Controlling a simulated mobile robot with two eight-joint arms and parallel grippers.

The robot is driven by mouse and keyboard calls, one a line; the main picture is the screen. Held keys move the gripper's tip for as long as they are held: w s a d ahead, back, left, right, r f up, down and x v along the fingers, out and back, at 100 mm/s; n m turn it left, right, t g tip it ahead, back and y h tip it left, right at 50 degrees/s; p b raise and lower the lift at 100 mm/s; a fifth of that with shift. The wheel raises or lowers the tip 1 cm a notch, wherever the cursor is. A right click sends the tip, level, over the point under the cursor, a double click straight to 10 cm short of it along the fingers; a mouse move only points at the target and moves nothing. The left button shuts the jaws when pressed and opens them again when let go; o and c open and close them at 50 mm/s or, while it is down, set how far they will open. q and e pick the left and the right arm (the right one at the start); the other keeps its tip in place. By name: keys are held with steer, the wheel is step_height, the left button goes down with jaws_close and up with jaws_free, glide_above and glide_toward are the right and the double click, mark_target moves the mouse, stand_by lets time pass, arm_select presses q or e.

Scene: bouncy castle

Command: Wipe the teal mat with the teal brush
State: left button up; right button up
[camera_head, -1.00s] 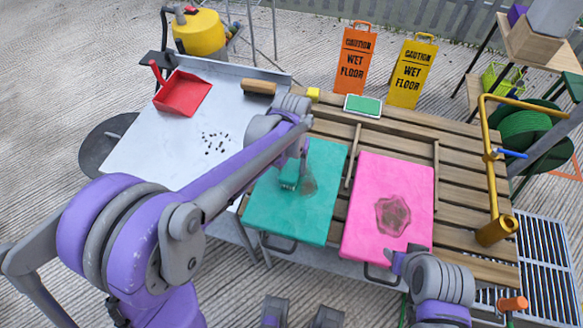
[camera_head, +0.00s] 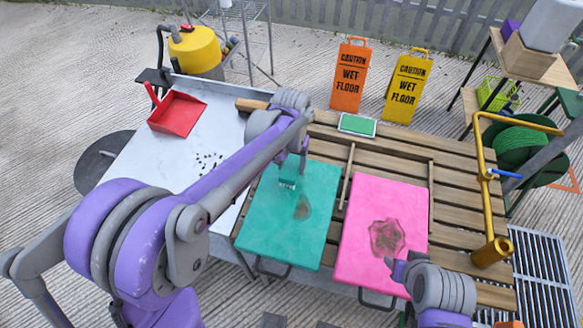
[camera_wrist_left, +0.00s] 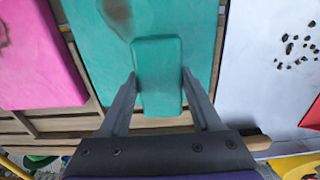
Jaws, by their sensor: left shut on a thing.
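The teal mat (camera_head: 312,235) lies on the slatted table, with a brown stain (camera_head: 303,208) near its middle. The stain also shows at the top of the left wrist view (camera_wrist_left: 117,14). My left gripper (camera_head: 293,168) is shut on the teal brush (camera_head: 290,182), over the far part of the mat, beyond the stain. In the left wrist view the brush (camera_wrist_left: 158,75) sits between both fingers, clear of the stain, its near end by the mat's edge. Whether it touches the mat I cannot tell. My right gripper (camera_head: 402,268) is by the pink mat's near right corner; its jaws are unclear.
A pink mat (camera_head: 375,200) with a dark stain lies right of the teal one. A metal sheet (camera_head: 215,130) at left bears a red dustpan (camera_head: 177,116) and dark crumbs. A green pad (camera_head: 357,125) lies behind. A yellow pipe (camera_head: 483,200) stands at right.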

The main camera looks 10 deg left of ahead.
arm_select(q)
steer(key=r, duration=0.1)
steer(key=r+p, duration=0.1)
steer(key=shift+w+r, duration=0.2)
steer(key=shift+r, duration=0.1)
steer(key=shift+s+r+p, duration=0.1)
steer(key=shift+r+p, duration=0.5)
steer(key=shift+r, duration=0.4)
steer(key=shift+f, duration=0.1)
